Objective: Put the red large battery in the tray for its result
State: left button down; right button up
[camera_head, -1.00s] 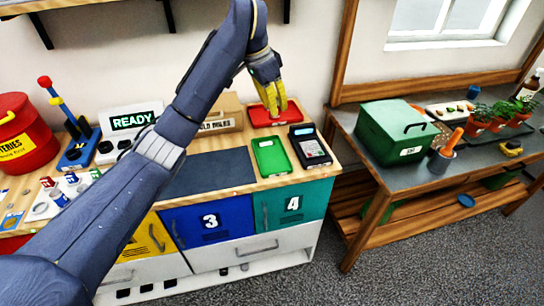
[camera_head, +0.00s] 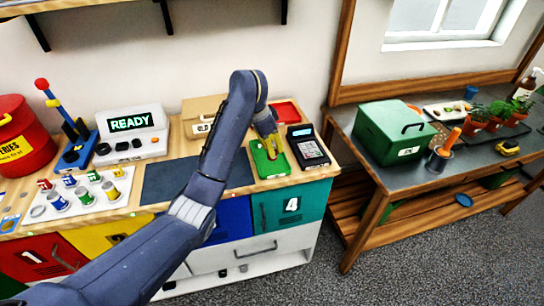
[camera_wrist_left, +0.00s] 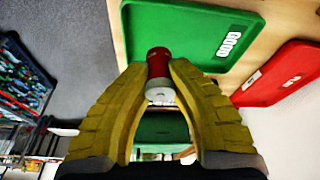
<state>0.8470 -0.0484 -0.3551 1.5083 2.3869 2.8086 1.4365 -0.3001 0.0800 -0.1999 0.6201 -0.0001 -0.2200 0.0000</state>
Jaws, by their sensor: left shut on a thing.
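The large battery (camera_wrist_left: 158,58) is red with a pale metal end. My left gripper (camera_head: 271,151) is shut on it, with the yellow fingers on either side of it in the left wrist view (camera_wrist_left: 160,68). In the head view the gripper is over the green tray (camera_head: 282,167), and the fingers largely hide the battery. The green tray (camera_wrist_left: 185,25) carries a white label that appears to read "GOOD". The red tray (camera_head: 286,112) lies behind the green one and looks empty; it also shows in the wrist view (camera_wrist_left: 285,80). My right gripper is out of view.
A dark handheld tester (camera_head: 308,147) stands just right of the green tray. A "READY" display unit (camera_head: 132,125), a battery holder (camera_head: 85,200) and a red bin (camera_head: 22,140) are on the left. A cardboard box (camera_head: 200,112) is behind my arm. The dark mat (camera_head: 165,181) is bare.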

pick_arm(q)
jog(key=shift+f, duration=1.95)
jog(key=shift+f, duration=0.1)
jog(key=c, duration=1.3)
grip_release()
jog(key=v, duration=1.2)
jog(key=shift+w, duration=0.1)
